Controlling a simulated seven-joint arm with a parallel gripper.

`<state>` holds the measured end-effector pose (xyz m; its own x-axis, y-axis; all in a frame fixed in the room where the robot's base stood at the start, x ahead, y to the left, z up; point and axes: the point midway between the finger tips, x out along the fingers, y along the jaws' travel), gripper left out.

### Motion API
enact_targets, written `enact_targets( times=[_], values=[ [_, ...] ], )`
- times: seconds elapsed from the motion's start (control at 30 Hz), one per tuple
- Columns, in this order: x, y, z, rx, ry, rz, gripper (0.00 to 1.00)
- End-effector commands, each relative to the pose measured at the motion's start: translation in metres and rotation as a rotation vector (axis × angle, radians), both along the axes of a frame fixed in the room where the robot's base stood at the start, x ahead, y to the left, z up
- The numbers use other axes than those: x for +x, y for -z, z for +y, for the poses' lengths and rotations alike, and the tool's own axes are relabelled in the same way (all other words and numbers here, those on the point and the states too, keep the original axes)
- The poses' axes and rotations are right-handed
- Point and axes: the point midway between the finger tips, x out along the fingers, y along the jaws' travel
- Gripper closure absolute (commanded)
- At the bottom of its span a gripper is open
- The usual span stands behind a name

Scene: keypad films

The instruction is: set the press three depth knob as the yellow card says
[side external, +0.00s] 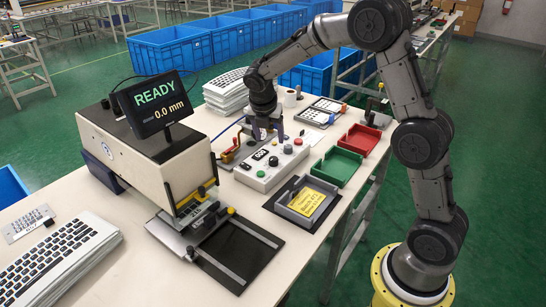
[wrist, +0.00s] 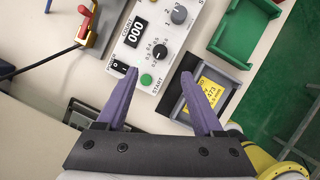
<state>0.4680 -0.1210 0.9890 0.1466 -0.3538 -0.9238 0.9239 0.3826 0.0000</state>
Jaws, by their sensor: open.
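A white control box (side external: 250,181) stands on the table. I cannot read which knob is press three's depth. The yellow card (side external: 309,202) lies in a grey tray; it is partly hidden by a finger in the wrist view (wrist: 208,95), and its text is only partly legible. My gripper (wrist: 160,73) is open and empty above the box, its purple fingertips either side of the START button.
A press (side external: 150,150) with a display (side external: 155,103) reading READY 0.0 mm stands left of the box. A green tray (side external: 336,167) and red tray (side external: 361,139) lie to the right. A keyboard (side external: 60,260) lies front left.

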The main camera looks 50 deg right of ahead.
Motion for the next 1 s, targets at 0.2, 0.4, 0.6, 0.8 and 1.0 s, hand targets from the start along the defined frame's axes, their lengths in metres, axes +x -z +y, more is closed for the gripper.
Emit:
enact_targets(
  times=[0.2,0.4,0.6,0.8,1.0],
  values=[
    [0.005,0.041,-0.016,0.001,0.001,0.006,0.31],
    [0.01,0.076,-0.029,0.001,0.002,0.005,0.31],
    [0.015,0.099,-0.038,0.0,0.001,0.002,0.31],
    [0.017,0.108,-0.041,0.001,0.001,-0.001,0.31],
    [0.017,0.108,-0.041,0.0,0.0,-0.001,0.31]
  ],
)
